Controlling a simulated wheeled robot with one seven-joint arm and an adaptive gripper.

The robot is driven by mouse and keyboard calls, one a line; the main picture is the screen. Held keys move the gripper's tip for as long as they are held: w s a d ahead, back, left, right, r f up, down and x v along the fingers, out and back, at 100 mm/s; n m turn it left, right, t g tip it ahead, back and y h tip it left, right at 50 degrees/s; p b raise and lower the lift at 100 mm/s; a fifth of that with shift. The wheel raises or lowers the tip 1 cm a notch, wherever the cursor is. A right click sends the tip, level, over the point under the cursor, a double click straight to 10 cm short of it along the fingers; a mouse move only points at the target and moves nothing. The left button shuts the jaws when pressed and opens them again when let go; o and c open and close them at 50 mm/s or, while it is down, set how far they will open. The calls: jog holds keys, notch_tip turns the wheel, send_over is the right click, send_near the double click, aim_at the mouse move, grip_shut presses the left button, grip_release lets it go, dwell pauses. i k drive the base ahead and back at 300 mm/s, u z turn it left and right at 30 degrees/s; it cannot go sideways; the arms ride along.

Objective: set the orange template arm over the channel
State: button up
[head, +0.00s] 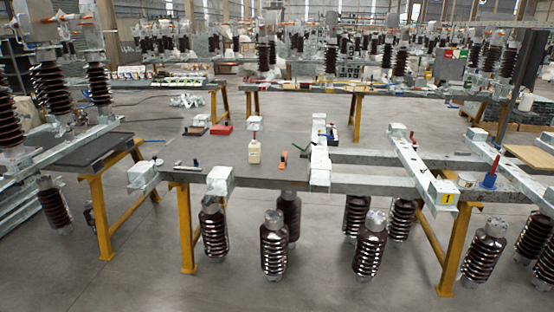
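A small orange piece (283,160), which looks like the template arm, is on the grey tabletop (225,167) near the middle of the head view. It is upright or slightly tilted; I cannot tell which. A pale galvanised channel (320,160) runs front to back just right of it, with blocks on it. The orange piece is apart from this channel. A second galvanised channel (417,165) lies farther right across the long rails. I cannot tell which one the task names. My gripper is not in view.
A cream bottle (254,152) with a red cap stands left of the orange piece. A red box (221,130) lies farther back left. Brown ribbed insulators (274,248) hang or stand below the front edge. Yellow legs (186,230) support the table. Grey floor is open in front.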

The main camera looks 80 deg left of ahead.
aim_at(283, 158)
jog(key=u, duration=3)
jog(key=i, duration=0.55)
jog(key=u, duration=0.25)
